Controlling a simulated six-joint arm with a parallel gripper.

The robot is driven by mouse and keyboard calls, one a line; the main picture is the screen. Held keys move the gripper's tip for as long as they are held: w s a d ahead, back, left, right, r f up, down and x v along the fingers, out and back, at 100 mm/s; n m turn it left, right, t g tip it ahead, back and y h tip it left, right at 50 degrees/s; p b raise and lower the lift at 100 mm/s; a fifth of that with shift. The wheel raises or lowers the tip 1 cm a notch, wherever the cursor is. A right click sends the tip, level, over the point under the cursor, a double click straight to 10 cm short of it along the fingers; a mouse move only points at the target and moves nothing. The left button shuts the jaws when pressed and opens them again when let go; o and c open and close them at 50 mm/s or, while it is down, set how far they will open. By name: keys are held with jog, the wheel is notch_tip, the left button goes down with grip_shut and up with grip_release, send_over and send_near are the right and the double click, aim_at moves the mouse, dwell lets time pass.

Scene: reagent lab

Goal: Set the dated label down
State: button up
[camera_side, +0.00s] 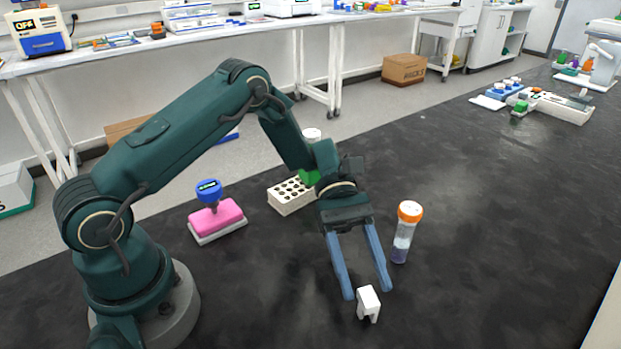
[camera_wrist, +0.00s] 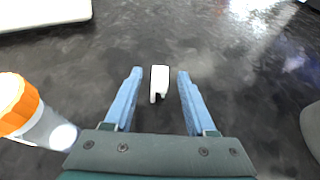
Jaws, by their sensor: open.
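The label is a small white folded piece (camera_side: 368,304) on the dark bench top, near the front in the side view. It also shows in the wrist view (camera_wrist: 159,83), between and slightly beyond my fingertips. No date can be read on it. My gripper (camera_side: 369,292) is open, its two blue fingers pointing down, one on each side of the label. In the wrist view the fingers (camera_wrist: 160,73) stand apart from the label, with a gap on both sides.
An orange-capped tube (camera_side: 404,232) stands just right of my gripper, close to the right finger. A white rack with holes (camera_side: 291,196) and a pink pad (camera_side: 217,219) with a blue-topped stamp (camera_side: 209,191) lie behind. The bench right of the tube is clear.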

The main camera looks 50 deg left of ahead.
jog(key=shift+v, duration=0.8)
jog(key=shift+s+a+r, duration=0.1)
jog(key=shift+r, duration=0.3)
jog(key=s+a+r+m+t+y, duration=1)
jog(key=s+r+m+y, duration=0.1)
jog(key=m+y, duration=0.1)
jog(key=shift+s+a+m+t, duration=0.3)
jog(key=shift+m, duration=0.5)
jog(key=shift+r, duration=0.15)
